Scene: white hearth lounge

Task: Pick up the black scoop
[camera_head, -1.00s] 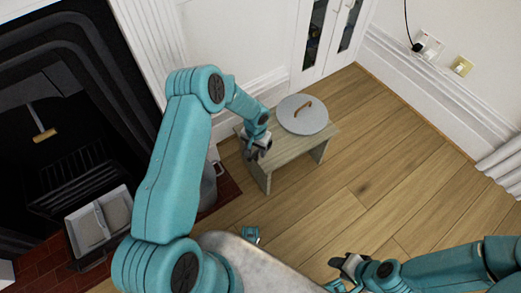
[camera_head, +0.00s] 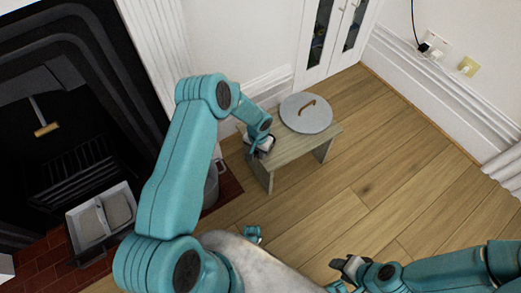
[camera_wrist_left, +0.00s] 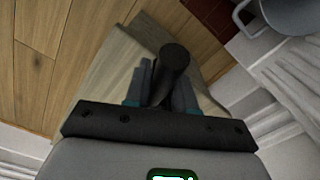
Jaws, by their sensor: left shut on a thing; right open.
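The black scoop (camera_wrist_left: 173,62) shows in the left wrist view as a dark round-ended shape between my left gripper's fingers. My left gripper (camera_head: 262,146) is shut on it, over the left end of the small wooden stool (camera_head: 290,147). In the head view the arm and gripper hide most or all of the scoop. I cannot tell whether the scoop still touches the stool. My right gripper (camera_head: 347,268) is open and empty, low over the floor at the bottom of the head view.
A round grey lid (camera_head: 306,113) with a brown handle lies on the stool. A grey metal pot (camera_head: 211,185) stands left of the stool, partly behind my arm. The dark fireplace (camera_head: 75,120) and a tray (camera_head: 100,217) are at the left. The wooden floor (camera_head: 400,170) at right is clear.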

